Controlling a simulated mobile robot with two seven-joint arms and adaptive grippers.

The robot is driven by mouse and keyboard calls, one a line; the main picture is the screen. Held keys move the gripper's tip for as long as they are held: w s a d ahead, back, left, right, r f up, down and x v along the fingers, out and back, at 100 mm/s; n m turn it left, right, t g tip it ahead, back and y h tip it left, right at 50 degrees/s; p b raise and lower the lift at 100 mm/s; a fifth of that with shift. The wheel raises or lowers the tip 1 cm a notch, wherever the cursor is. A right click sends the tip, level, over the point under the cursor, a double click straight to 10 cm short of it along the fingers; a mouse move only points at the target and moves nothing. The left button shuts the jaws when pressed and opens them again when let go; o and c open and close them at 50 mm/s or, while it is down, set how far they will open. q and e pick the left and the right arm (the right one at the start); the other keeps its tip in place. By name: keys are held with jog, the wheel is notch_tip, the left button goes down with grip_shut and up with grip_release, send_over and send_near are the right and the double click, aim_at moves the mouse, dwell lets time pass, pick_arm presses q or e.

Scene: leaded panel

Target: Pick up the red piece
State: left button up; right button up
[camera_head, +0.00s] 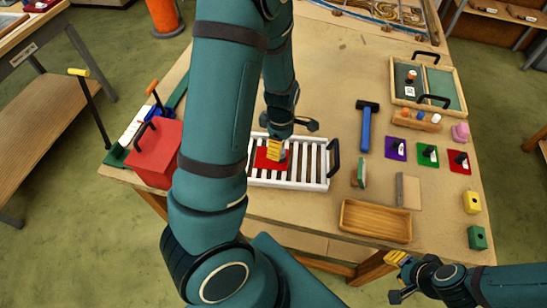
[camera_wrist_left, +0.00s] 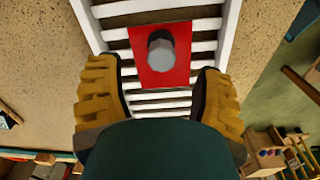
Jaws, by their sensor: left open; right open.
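A red square piece (camera_head: 264,161) with a grey round knob lies on the white slatted rack (camera_head: 325,170). In the left wrist view the red piece (camera_wrist_left: 178,77) is seen from above on the slats. My left gripper (camera_wrist_left: 157,70) is open and empty, its yellow fingers apart on either side of the view below the knob. In the head view my left gripper (camera_head: 275,152) is over the rack at the red piece and partly hides it. Another red square (camera_head: 459,167) with a dark knob lies at the right. My right gripper (camera_head: 399,268) is open and empty at the table's front right.
Purple (camera_head: 391,154) and green (camera_head: 423,160) squares with knobs lie left of the second red one. A red box (camera_head: 158,165) stands left of the rack.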

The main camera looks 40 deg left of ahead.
pick_arm(q)
notch_tip(320, 180, down, 5)
jog(key=shift+d+f+b, duration=0.1)
jog(key=shift+b, duration=0.3)
grip_shut()
